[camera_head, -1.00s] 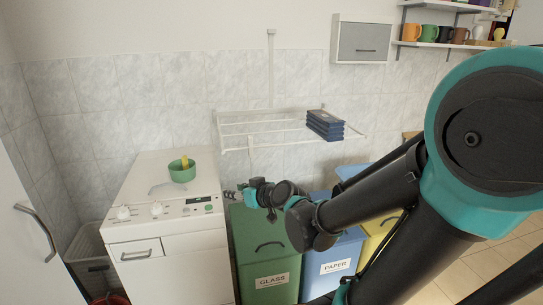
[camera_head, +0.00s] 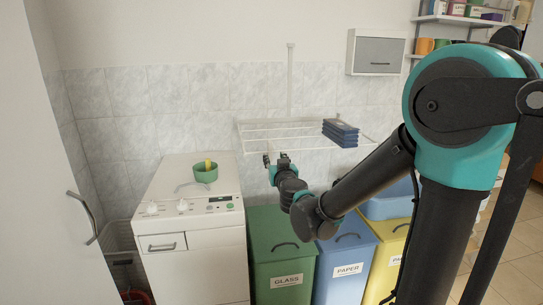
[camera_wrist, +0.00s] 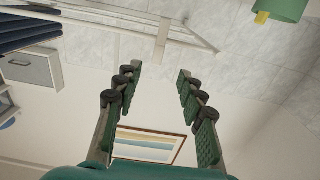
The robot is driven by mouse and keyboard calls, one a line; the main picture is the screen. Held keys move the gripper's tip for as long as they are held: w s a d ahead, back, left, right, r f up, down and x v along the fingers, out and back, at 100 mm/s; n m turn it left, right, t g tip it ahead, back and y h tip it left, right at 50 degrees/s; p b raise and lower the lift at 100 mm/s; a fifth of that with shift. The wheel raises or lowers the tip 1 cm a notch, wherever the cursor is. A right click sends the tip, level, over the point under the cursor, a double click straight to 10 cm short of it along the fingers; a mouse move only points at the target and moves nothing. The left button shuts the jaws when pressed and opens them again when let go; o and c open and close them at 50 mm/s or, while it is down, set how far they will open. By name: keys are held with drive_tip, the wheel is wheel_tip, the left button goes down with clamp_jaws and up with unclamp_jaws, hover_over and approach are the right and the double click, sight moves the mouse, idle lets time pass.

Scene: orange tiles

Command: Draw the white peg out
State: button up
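A white upright rod (camera_head: 290,78), which I take to be the white peg, stands against the wall above the white drying rack (camera_head: 262,126). Its lower end is at the rack, and I cannot tell how it is seated. In the wrist view a short white piece (camera_wrist: 161,43) at the rack appears to be the same rod. My gripper (camera_head: 274,158) points up just below the rack's left front part in the head view. The wrist view shows its fingers (camera_wrist: 156,78) spread apart with nothing between them.
Folded blue cloths (camera_head: 340,132) lie on the rack's right side. A grey cabinet (camera_head: 376,52) hangs to the right. A washer (camera_head: 200,255) with a green bowl (camera_head: 206,174) stands left; green (camera_head: 280,250), blue and yellow bins stand below. A framed picture (camera_wrist: 148,146) shows in the wrist view.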

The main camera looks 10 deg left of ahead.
sight(271, 147)
drive_tip(key=x, duration=0.6)
drive_tip(key=shift+x, duration=2.7)
drive_tip(key=shift+d, duration=0.1)
drive_tip(key=shift+c, duration=0.2)
drive_tip(key=c, duration=0.8)
